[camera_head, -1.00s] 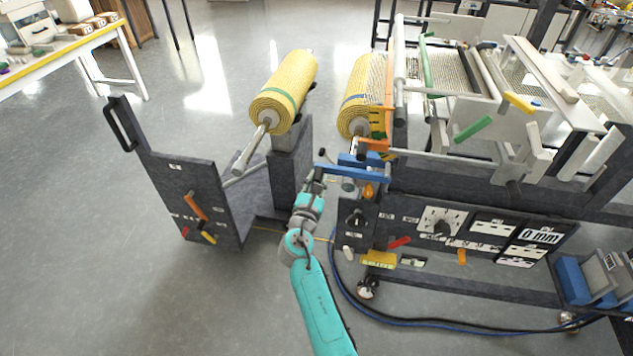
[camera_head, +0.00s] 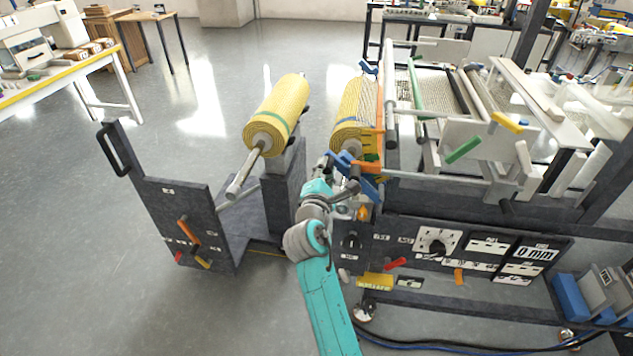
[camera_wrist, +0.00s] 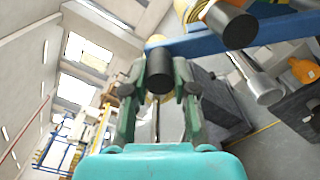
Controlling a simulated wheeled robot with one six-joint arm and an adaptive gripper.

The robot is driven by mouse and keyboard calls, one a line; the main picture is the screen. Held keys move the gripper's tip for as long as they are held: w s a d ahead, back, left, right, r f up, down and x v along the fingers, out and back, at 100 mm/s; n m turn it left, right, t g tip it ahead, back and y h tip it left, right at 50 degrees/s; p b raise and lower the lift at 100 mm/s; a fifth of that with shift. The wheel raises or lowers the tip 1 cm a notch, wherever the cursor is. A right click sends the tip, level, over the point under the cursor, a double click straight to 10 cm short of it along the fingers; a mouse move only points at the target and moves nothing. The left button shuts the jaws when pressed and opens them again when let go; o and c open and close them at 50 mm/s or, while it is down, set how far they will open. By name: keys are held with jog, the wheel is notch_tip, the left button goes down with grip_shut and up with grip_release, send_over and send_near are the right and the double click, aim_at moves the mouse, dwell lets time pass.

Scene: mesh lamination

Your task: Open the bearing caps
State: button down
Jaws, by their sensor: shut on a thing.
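The near bearing cap is a blue bar (camera_head: 366,167) at the near end of the mounted yellow mesh roll (camera_head: 352,112). It sits tilted, beside an orange bracket. In the wrist view the blue bar (camera_wrist: 275,32) crosses the top, with a black cylindrical knob (camera_wrist: 159,76) at its left end. My gripper (camera_wrist: 160,64) is shut on this knob, one finger on each side. In the head view my gripper (camera_head: 334,163) is at the left end of the bar and partly hides it. Another blue part (camera_head: 368,67) shows at the roll's far end.
A second yellow roll (camera_head: 277,113) rests on a dark cart (camera_head: 189,220) to the left, its shaft pointing toward me. The machine's control panel (camera_head: 455,245) lies right of my arm. Open floor lies at the far left.

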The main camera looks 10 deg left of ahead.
jog(key=d+r+m, duration=0.2)
jog(key=r, duration=0.1)
jog(key=shift+d, duration=0.25)
jog(key=shift+d+r+m, duration=0.6)
jog(key=shift+d+m, duration=0.1)
jog(key=shift+d, duration=0.15)
jog(key=c, duration=1)
grip_release()
jog(key=shift+o, duration=0.4)
jog(key=shift+f, duration=0.1)
jog(key=shift+s, duration=0.1)
